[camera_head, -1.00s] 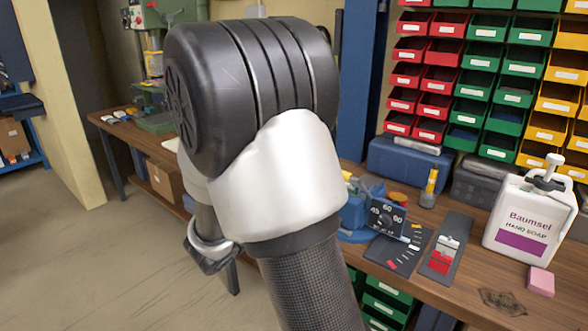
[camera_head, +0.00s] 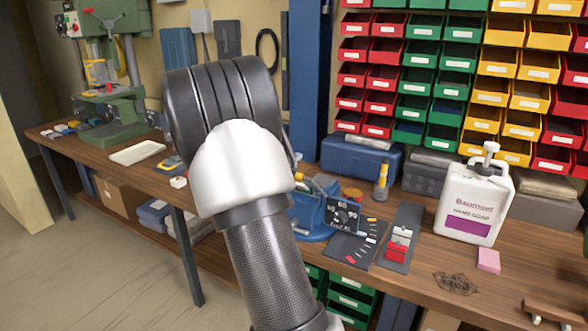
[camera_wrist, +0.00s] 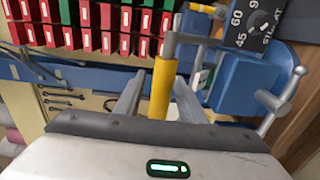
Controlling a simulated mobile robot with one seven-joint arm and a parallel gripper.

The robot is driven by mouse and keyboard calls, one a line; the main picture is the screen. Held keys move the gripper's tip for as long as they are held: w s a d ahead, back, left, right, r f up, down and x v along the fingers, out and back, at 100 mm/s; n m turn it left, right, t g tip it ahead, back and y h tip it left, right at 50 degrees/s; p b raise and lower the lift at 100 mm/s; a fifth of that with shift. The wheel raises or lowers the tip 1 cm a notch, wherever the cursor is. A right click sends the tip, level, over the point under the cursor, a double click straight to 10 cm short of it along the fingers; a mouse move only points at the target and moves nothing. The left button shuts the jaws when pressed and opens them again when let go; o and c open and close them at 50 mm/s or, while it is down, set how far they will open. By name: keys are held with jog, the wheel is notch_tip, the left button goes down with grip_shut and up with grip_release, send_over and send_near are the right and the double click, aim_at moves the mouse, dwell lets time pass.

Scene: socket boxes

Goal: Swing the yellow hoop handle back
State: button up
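The yellow hoop handle (camera_wrist: 162,92) shows in the wrist view as an upright yellow grip joined at its top to a grey bar. The handle is by a blue vise (camera_wrist: 250,85) with a dark angle dial (camera_wrist: 245,22). In the head view the dial (camera_head: 343,216) and vise (camera_head: 310,222) stand on the bench; my arm hides my gripper.
A red-and-grey block on a dark plate (camera_head: 399,240), a yellow-topped bottle (camera_head: 382,180), a soap jug (camera_head: 473,205) and a pink block (camera_head: 488,261) stand right of the vise. A blue case (camera_head: 360,158) is behind. A green drill press (camera_head: 110,75) is at left.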

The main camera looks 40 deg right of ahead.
jog(key=shift+d, duration=0.15)
jog(key=shift+c, duration=0.4)
grip_shut()
jog(key=shift+w+r, duration=0.1)
jog(key=shift+r, duration=0.05)
